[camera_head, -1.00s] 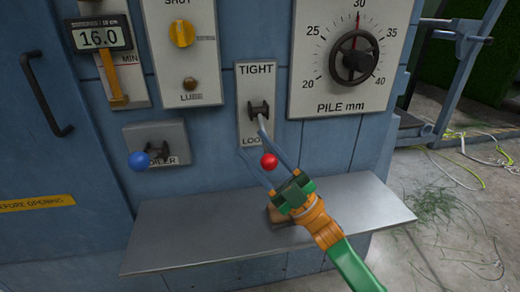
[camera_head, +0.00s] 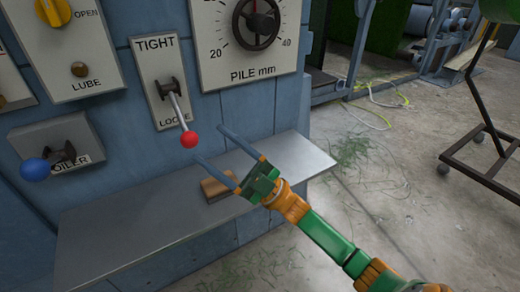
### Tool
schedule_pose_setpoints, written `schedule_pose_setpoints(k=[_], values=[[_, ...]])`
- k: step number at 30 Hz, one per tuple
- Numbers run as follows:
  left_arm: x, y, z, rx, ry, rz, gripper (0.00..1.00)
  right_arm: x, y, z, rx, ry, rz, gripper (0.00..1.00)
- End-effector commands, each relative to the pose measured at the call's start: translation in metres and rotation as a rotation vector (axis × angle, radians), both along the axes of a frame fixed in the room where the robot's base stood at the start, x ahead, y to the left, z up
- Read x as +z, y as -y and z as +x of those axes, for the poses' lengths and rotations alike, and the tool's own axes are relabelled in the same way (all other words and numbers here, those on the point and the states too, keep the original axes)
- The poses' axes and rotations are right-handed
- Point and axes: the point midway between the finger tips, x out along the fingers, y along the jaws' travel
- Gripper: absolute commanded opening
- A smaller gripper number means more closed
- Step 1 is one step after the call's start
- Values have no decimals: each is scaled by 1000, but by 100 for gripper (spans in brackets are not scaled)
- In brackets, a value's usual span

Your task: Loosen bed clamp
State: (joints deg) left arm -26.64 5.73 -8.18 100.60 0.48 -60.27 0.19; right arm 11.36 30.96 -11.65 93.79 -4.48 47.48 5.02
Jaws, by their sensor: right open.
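The clamp lever has a grey rod and a red ball knob (camera_head: 189,139). It sits on a pale plate (camera_head: 143,62) marked TIGHT at the top and, partly covered, a word starting LOO at the bottom. The lever slants down, with its knob at the lower-word end. My right gripper (camera_head: 210,142) is open and empty. My left gripper is not in view.
A grey metal shelf (camera_head: 120,235) juts out below the panel, with a small brown block (camera_head: 212,190) on it. A blue-knobbed lever (camera_head: 36,169) is at left, a PILE mm dial (camera_head: 256,24) above. A wheeled frame (camera_head: 480,150) stands at right on open concrete floor.

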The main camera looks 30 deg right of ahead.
Motion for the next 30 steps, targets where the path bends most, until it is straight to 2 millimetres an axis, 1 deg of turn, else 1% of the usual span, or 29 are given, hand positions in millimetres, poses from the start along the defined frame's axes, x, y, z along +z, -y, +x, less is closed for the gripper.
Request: schedule_pose_setpoints(k=[3,6,9,12,16,30], values=[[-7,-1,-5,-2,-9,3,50,1,22,-19,-1,-6,-3,71],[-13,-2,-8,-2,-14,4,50,1,39,-34,0,-4,-3,71],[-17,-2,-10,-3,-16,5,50,0,51,-44,-1,-4,-1,71],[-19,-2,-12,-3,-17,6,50,1,58,-50,1,-2,-1,71],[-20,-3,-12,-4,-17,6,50,1,61,-53,1,-1,0,71],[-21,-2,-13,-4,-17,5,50,1,61,-52,0,0,0,71]])
